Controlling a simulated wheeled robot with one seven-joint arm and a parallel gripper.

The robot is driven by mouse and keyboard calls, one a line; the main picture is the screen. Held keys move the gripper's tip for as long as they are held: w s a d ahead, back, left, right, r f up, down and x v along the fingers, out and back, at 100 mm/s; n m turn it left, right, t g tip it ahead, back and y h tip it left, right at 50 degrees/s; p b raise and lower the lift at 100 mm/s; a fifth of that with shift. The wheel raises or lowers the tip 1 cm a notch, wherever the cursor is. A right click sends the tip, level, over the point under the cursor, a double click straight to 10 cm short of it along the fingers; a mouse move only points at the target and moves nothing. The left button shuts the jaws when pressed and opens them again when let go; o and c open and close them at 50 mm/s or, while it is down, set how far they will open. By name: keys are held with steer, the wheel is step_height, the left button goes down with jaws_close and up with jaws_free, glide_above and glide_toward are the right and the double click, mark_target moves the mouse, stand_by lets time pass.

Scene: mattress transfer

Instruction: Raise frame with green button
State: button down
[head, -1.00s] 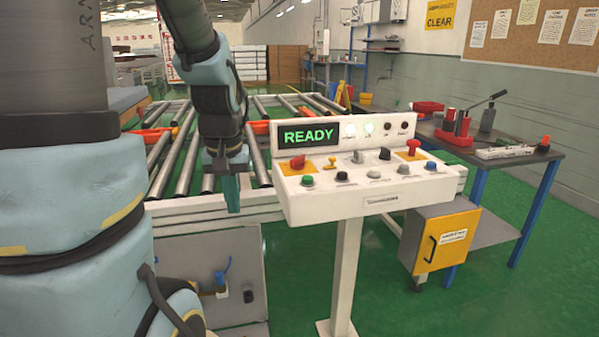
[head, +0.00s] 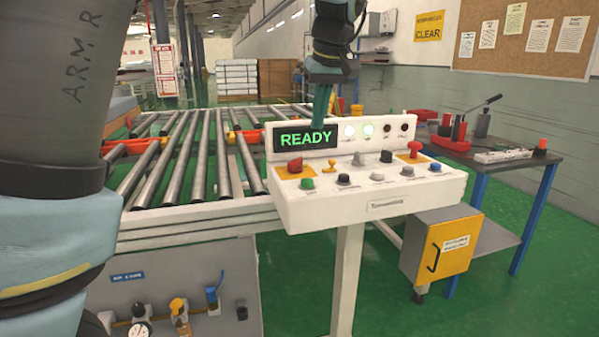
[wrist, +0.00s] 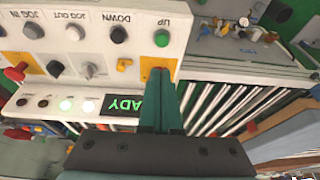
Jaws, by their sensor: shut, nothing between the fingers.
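The green button (head: 307,183) is at the left end of the front row on the white sloped control panel (head: 420,192). My gripper (head: 321,124) is above the panel, in front of part of the READY display in the head view. Its teal fingers are together and hold nothing. In the wrist view the fingertips (wrist: 159,72) point toward the button, with a visible gap in the picture, and overlap the yellow plate of the red knob.
A red knob (head: 295,165) and a small yellow knob (head: 329,165) sit behind the front row. A black DOWN button (wrist: 118,34) is beside the green one. A roller conveyor (head: 185,160) runs behind and left. A work table (head: 510,166) stands at right.

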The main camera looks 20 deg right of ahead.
stand_by(0.3)
steer(key=p, duration=0.2)
glide_toward(308, 179)
steer(key=x, duration=0.5)
steer(key=shift+a+f, duration=0.1)
steer(key=shift+f, duration=0.05)
steer(key=shift+w+f, duration=0.1)
steer(key=shift+f, duration=0.5)
